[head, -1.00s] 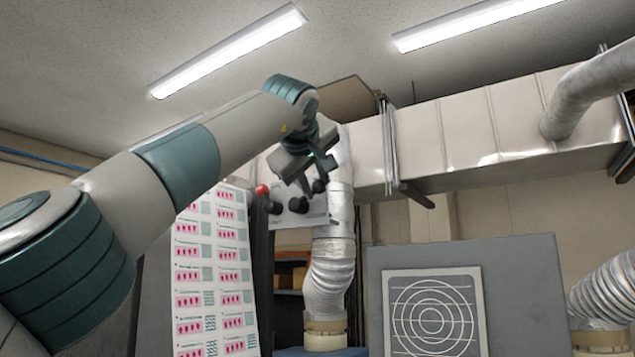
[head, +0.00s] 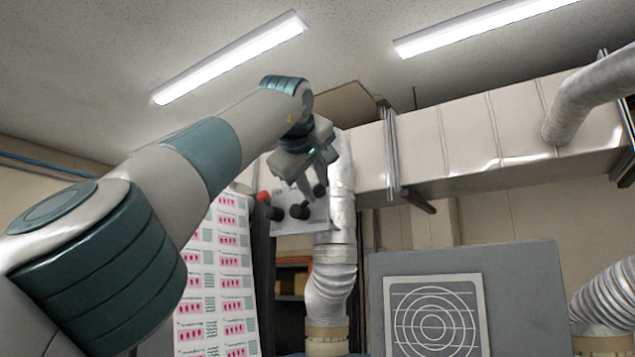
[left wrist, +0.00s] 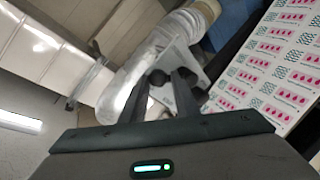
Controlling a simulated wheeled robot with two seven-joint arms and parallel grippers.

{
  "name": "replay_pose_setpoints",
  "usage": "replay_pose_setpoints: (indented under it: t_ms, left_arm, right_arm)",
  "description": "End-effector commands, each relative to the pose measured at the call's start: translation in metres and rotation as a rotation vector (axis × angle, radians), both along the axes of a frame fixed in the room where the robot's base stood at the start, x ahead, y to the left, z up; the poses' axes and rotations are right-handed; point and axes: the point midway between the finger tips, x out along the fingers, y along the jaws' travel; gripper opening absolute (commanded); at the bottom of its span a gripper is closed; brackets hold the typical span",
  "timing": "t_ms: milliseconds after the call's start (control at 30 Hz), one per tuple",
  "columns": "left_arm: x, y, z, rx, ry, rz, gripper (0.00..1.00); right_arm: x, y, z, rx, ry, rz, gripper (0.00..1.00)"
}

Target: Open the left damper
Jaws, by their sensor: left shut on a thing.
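A silver vertical duct (head: 341,205) drops from the overhead duct. A pale plate (head: 309,222) sits beside it, with several dark round knobs (head: 299,211) and a red one (head: 264,197) in front. I take this to be the left damper. My left gripper (head: 312,188) reaches up to it from the left, fingers angled down among the knobs. In the left wrist view its fingers (left wrist: 168,88) are close together at the dark parts, in front of the plate and duct. They are shut on what looks like the damper handle, mostly hidden by the fingers. My right gripper is not in view.
The overhead duct (head: 465,140) runs along the back. A grey panel with a circle pattern (head: 432,315) stands at the lower right. A printed web (head: 217,280) hangs below my left arm. Another flexible duct (head: 603,295) is at the far right.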

Motion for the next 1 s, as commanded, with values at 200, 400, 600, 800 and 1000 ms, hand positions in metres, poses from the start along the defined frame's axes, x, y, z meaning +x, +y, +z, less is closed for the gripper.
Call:
replay_pose_setpoints:
  t_ms: [200,400,600,800,1000]
  left_arm:
    - [0.004,0.004,-0.007,-0.002,0.013,0.008,0.0]
    - [0.003,0.003,-0.005,-0.001,0.009,0.005,0.59]
    - [0.002,0.002,-0.003,0.0,0.005,0.004,0.59]
    - [0.0,0.001,-0.002,0.0,0.003,0.003,0.59]
    - [-0.009,0.004,0.0,-0.002,0.0,0.002,0.59]
  right_arm:
    - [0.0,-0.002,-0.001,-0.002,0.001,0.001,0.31]
    - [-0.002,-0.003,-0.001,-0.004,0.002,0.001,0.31]
    - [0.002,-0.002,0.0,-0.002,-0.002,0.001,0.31]
    - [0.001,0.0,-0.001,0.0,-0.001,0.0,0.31]
    - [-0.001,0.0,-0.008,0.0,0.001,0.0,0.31]
